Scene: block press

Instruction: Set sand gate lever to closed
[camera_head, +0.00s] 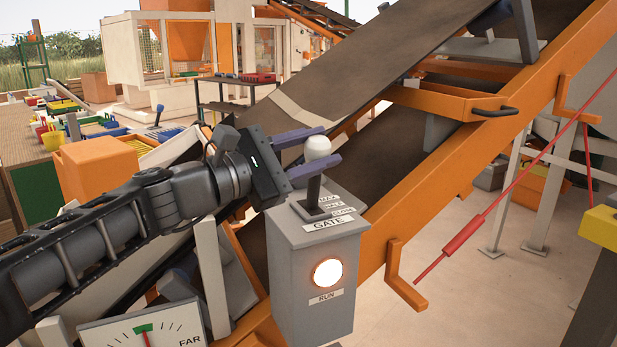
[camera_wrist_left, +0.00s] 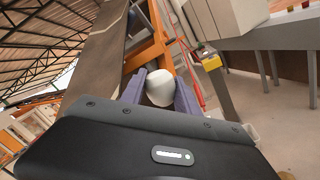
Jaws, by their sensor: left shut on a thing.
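The sand gate lever (camera_head: 317,150) has a white knob on a dark stem. It stands on top of a grey box marked GATE (camera_head: 312,262), beside a plate with position labels. My left gripper (camera_head: 321,146) comes in from the left with its purple fingers on either side of the lever, shut on it just at and below the knob. In the left wrist view the white knob (camera_wrist_left: 160,88) sits between the two fingers. I cannot tell which label the lever points at. My right gripper is not in view.
A lit RUN button (camera_head: 327,273) is on the box front. An orange conveyor frame (camera_head: 450,165) with a dark belt runs diagonally behind the box. A red pull cord (camera_head: 464,236) hangs at right. A gauge (camera_head: 146,328) is at lower left. An orange block (camera_head: 97,171) sits at left.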

